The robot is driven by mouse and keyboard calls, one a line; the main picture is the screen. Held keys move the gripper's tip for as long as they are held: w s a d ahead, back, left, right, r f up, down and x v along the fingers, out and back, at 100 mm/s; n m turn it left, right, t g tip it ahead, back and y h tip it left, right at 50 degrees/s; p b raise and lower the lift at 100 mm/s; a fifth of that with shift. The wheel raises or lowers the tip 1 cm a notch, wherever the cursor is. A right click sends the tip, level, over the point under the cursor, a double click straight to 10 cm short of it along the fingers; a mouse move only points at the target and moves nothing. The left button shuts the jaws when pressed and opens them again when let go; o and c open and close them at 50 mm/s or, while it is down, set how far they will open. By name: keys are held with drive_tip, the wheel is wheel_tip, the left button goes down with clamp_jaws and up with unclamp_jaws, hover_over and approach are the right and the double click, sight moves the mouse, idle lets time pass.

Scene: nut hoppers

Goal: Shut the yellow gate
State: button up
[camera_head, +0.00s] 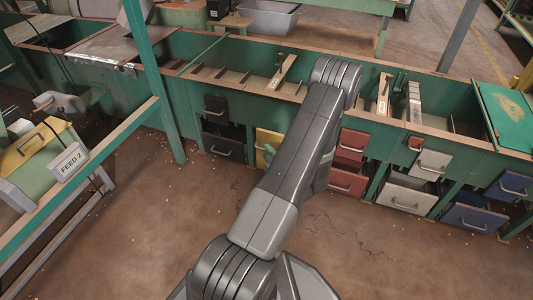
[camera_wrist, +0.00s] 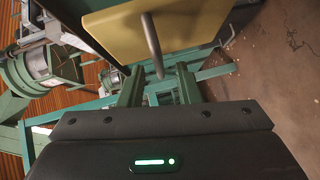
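The yellow gate (camera_head: 262,138) shows in the head view in the row of coloured fronts on the green hopper bench, partly hidden by my arm. In the wrist view a yellow panel (camera_wrist: 105,32) with a grey bar handle (camera_wrist: 152,45) fills the upper middle. My gripper (camera_wrist: 159,88) has its two green fingers apart, just below that panel. The lower end of the handle lies between the fingers, with a visible gap on each side. I cannot tell how far out the gate stands. My fingers are mostly hidden behind my arm in the head view.
Black fronts (camera_head: 222,143) are left of the yellow gate. Red (camera_head: 348,180), white (camera_head: 408,194) and blue (camera_head: 473,217) fronts are to the right, some standing out. A FEED 2 machine (camera_head: 70,162) is at left. The brown floor in front is mostly clear, with scattered nuts.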

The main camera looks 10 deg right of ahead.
drive_tip(key=shift+b+x, duration=0.3)
drive_tip(key=shift+x, duration=1.2)
drive_tip(key=shift+c, duration=0.2)
